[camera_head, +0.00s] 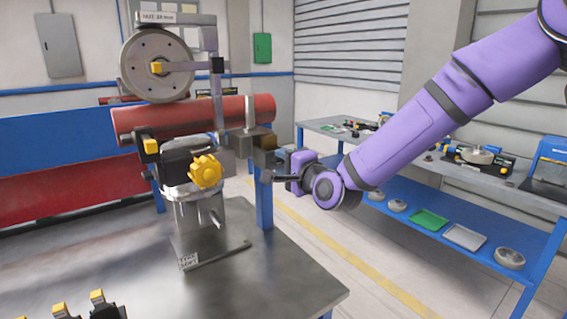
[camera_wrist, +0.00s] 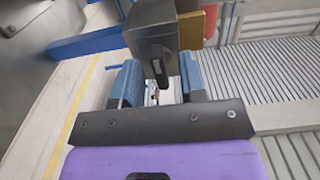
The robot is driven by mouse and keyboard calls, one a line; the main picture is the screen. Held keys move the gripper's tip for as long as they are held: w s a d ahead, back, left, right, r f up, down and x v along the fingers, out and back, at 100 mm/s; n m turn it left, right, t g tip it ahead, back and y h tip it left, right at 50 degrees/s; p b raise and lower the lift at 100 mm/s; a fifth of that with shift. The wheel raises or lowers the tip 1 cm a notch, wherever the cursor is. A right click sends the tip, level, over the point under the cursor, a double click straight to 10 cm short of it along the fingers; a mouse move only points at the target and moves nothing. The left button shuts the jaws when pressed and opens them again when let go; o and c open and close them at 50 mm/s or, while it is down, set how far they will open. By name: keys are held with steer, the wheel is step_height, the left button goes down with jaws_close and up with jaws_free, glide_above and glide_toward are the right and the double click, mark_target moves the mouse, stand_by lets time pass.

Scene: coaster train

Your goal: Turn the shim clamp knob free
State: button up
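A yellow lobed knob (camera_head: 206,171) faces forward on the steel clamp stand, below the red tube; no label shows whether it is the shim clamp knob. My gripper (camera_head: 267,177) is to the right of this knob and apart from it, just below a brown block on the fixture. In the wrist view, the blue fingers of my gripper (camera_wrist: 160,75) stand apart. A dark grey block with a narrow lower end (camera_wrist: 150,42) lies between or just beyond them; I cannot tell whether they touch it. The yellow knob is not seen in the wrist view.
The red tube (camera_head: 190,118) and a grey wheel (camera_head: 157,66) rise above the stand. The steel tabletop (camera_head: 240,285) is mostly clear, with several small black-and-yellow parts at front left. A blue bench (camera_head: 455,212) with trays stands at right.

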steer(key=shift+w+a, duration=0.15)
steer(key=c, duration=0.6)
steer(key=shift+c, duration=0.2)
